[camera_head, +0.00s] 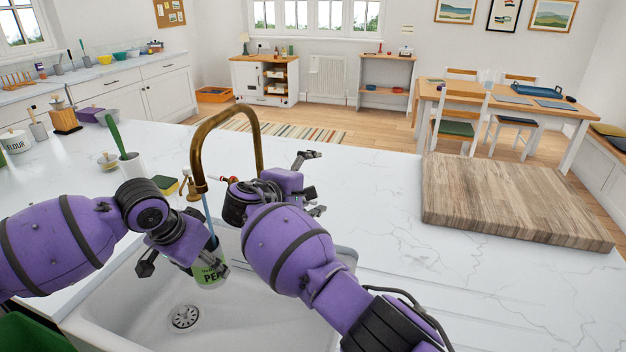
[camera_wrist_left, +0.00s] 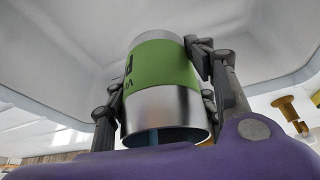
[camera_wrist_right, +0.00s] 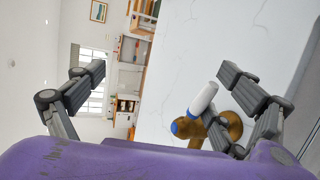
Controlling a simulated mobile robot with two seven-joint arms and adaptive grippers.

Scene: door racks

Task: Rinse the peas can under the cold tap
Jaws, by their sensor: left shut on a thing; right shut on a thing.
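The peas can (camera_head: 212,274), silver with a green label, is in my left gripper (camera_wrist_left: 155,70) over the sink. The left fingers close on both sides of it. The brass tap (camera_head: 197,150) arches above, and a thin blue water stream (camera_head: 207,212) falls from its spout toward the can. A blue strip also shows at the can's end in the left wrist view. My right gripper (camera_wrist_right: 163,72) is at the tap's base. A brass handle with a blue and white lever (camera_wrist_right: 203,98) lies against one right finger; the fingers look wide apart. The head view hides this handle.
The white sink (camera_head: 130,322) with its drain (camera_head: 185,317) lies below the can. A wooden board (camera_head: 515,200) lies right; marble between is clear.

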